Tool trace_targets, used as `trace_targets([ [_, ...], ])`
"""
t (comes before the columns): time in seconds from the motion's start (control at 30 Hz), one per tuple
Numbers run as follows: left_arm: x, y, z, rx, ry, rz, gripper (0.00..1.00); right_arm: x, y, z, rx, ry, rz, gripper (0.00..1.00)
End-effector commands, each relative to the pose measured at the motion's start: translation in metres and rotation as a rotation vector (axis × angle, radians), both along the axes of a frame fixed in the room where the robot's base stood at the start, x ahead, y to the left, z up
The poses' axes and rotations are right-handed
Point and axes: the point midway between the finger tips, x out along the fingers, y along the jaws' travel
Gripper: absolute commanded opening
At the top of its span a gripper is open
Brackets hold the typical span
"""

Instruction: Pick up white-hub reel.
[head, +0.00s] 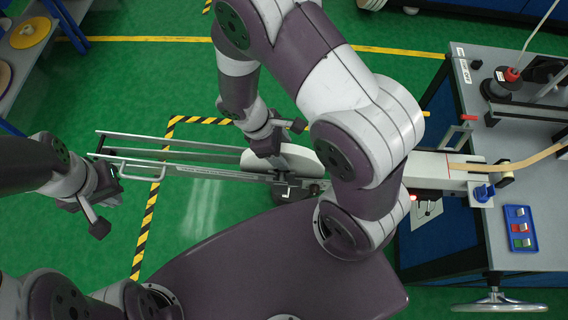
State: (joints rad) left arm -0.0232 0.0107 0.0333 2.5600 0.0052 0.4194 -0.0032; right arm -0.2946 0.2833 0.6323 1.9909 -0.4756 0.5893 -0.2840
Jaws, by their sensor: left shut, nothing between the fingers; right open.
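A large pale reel (303,160) stands on edge in the long metal rail frame (215,172) in the middle of the head view. My arm and gripper hide part of it, and its hub cannot be made out, so I cannot tell whether it is the white-hub reel. My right gripper (280,138) is open, pointing down at this reel's upper edge; whether it touches is unclear. My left gripper (100,207) is shut and empty near the frame's left end.
A grey workbench (500,150) on the right carries a blue tray (520,228), a black spool stand (500,85) and tan tape (530,158). A handwheel (498,304) sits at its front. Yellow-black floor tape (147,225) runs between my grippers. Green floor around the frame is clear.

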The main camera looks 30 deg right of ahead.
Motion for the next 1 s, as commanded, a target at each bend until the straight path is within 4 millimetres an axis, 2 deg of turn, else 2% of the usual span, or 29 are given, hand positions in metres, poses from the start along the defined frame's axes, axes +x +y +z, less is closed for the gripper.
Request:
trace_targets([
  [0.13,0.0,0.0,-0.002,0.0,0.0,0.0,0.0,-0.005,-0.009,-0.024,0.001,0.003,-0.001,0.62],
  [0.4,0.0,0.0,-0.002,0.0,0.0,0.0,0.0,-0.006,-0.01,-0.028,0.002,-0.001,-0.001,0.62],
  [0.6,0.0,0.0,-0.002,0.0,0.0,0.0,0.0,-0.006,-0.01,-0.028,0.001,0.0,-0.001,0.0],
  [1.0,0.0,0.0,-0.001,0.0,0.0,0.0,0.0,-0.006,-0.01,-0.027,0.001,-0.002,-0.002,0.0],
])
